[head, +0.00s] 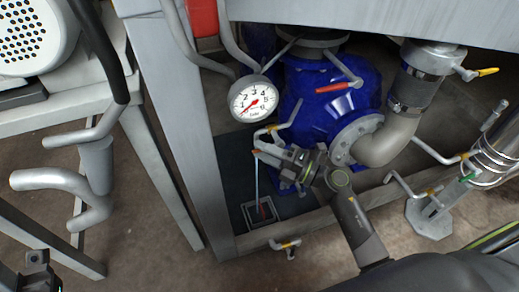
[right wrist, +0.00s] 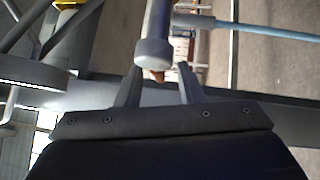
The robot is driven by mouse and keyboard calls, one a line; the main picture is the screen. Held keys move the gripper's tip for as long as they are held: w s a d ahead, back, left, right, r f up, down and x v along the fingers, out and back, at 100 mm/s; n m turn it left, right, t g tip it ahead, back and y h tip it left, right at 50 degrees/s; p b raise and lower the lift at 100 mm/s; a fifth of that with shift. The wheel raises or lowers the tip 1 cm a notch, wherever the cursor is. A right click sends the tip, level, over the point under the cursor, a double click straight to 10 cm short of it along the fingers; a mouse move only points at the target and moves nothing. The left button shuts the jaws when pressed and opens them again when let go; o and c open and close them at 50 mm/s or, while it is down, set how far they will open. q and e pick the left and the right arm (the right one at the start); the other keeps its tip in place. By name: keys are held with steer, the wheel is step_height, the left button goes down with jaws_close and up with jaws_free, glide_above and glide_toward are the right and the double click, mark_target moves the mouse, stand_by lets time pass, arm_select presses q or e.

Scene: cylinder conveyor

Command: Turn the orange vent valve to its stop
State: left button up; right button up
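The orange vent valve shows as a small orange tip (head: 256,151) at the end of my right gripper in the head view. In the right wrist view an orange-brown bit (right wrist: 156,76) shows under the round end of a grey pipe (right wrist: 155,45), between the fingertips. My right gripper (head: 268,150) has its fingers apart around that spot; the wrist view (right wrist: 160,78) shows gaps on both sides. A thin pale blue stream (head: 257,180) falls below the tip and also crosses the wrist view (right wrist: 270,30). Much of the valve is hidden. I see no left gripper fingers.
A pressure gauge (head: 253,98) hangs just above my gripper. A drain box (head: 260,213) sits below. A grey post (head: 175,130) is at the left, and a yellow-tipped valve (head: 285,244) at the front.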

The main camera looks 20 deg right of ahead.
steer(key=shift+x, duration=0.8)
steer(key=shift+c, duration=0.4)
jaws_close()
